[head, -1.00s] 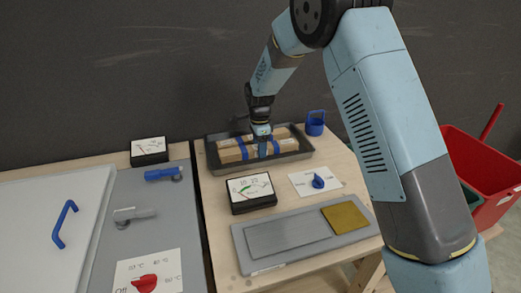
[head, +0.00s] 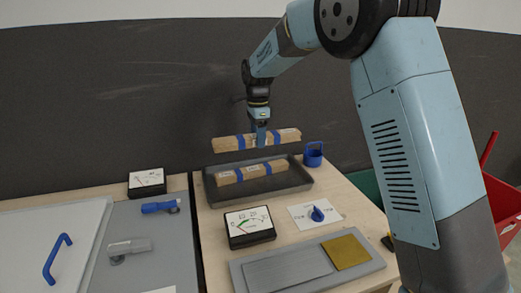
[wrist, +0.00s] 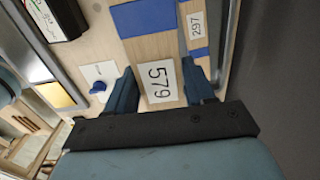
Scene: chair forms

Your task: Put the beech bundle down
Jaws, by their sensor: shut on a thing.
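My gripper (head: 261,140) is shut on the beech bundle (head: 287,136), a pale wooden block with blue bands. The bundle hangs roughly level above the dark tray (head: 309,184), clear of it. In the wrist view, my gripper (wrist: 161,88) has a finger on each side of the beech bundle (wrist: 158,50), whose white label reads 579. A second banded bundle (head: 252,173) lies in the tray. In the wrist view this second bundle (wrist: 195,45) shows a label reading 297.
A meter (head: 249,228), a dial card (head: 316,213) and a grey board with a yellow plate (head: 346,252) lie in front. A grey panel with a blue tool (head: 160,207) is left.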

